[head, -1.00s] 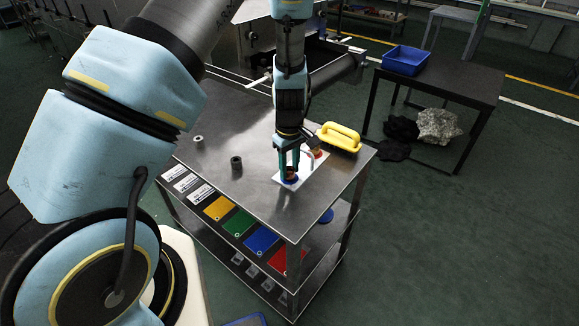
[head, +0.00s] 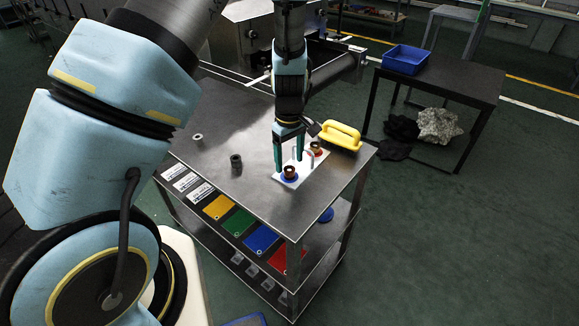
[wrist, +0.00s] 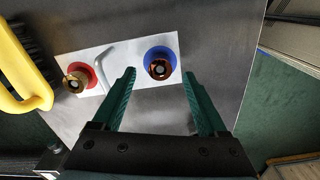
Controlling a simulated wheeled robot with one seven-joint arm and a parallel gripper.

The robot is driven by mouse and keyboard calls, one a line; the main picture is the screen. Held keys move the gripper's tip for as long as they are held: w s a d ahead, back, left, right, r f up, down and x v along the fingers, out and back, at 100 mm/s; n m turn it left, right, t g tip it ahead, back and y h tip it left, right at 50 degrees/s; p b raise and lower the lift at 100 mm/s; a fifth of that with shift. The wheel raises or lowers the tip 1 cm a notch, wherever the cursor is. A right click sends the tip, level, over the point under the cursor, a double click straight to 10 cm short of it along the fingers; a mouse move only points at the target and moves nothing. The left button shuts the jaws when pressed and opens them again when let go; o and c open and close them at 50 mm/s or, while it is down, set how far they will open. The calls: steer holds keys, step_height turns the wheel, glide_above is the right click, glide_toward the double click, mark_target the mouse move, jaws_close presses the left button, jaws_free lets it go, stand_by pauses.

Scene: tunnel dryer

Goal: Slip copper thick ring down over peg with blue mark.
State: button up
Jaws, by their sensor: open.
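The copper thick ring (head: 290,169) sits on the blue mark (head: 289,179) of a white plate (head: 305,173). In the wrist view the copper ring (wrist: 152,69) is around the peg, whose top shows inside it, with the blue mark (wrist: 173,56) around its base. My gripper (head: 289,160) is open and empty. In the wrist view its green fingers (wrist: 159,76) stand apart to either side, just short of the ring, not touching it as far as I can tell.
A second, brass-toned ring (wrist: 72,84) sits at the red mark (wrist: 88,71) on the same plate. A bent grey rod (wrist: 97,73) stands between the marks. A yellow-handled brush (head: 340,137) lies behind.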

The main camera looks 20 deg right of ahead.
mark_target(289, 170)
step_height(289, 170, up, 8)
steer(key=b, duration=0.1)
steer(key=shift+f, duration=0.1)
stand_by(0.4)
steer(key=s+a+r+m, duration=0.1)
steer(key=a+r, duration=0.2)
steer(key=a, duration=0.7)
steer(key=s+a+r+m+t, duration=0.1)
steer(key=a+r+m, duration=0.1)
steer(key=a, duration=0.8)
steer(key=s+a+r+m, duration=0.1)
steer(key=a+r, duration=0.3)
steer(key=a, duration=0.6)
steer(key=shift+s+r+m+t, duration=0.15)
steer(key=shift+s+m+t, duration=0.15)
steer(key=shift+s, duration=0.2)
